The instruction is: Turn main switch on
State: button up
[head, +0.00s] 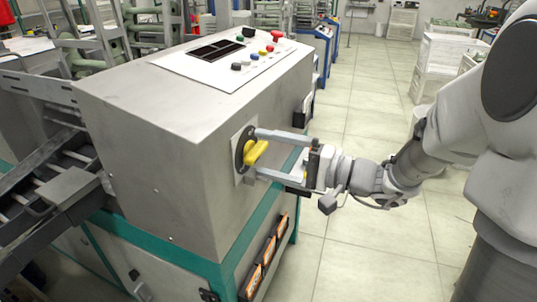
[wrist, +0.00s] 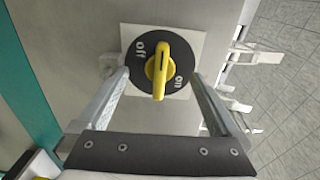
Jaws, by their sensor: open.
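The main switch is a black round dial (wrist: 140,66) with a yellow handle (wrist: 158,65) on a white plate, set in the side of the grey machine cabinet. In the wrist view "off" is at the dial's upper left and "on" at its lower right. The handle stands nearly upright in that view, between the two words. In the head view the yellow handle (head: 257,152) sticks out from the cabinet side. My gripper (head: 256,154) is open, one finger on each side of the handle, with visible gaps to it in the wrist view (wrist: 158,74).
The grey cabinet (head: 150,140) has a sloped control panel (head: 225,60) with coloured buttons and a red knob on top. Black-and-orange holders (head: 262,262) sit on its lower side. The tiled floor (head: 365,250) beside it is clear. White crates (head: 445,60) stand at the back right.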

jog(key=shift+a, duration=0.1)
dwell(0.3)
jog(key=shift+x, duration=1.05)
grip_shut()
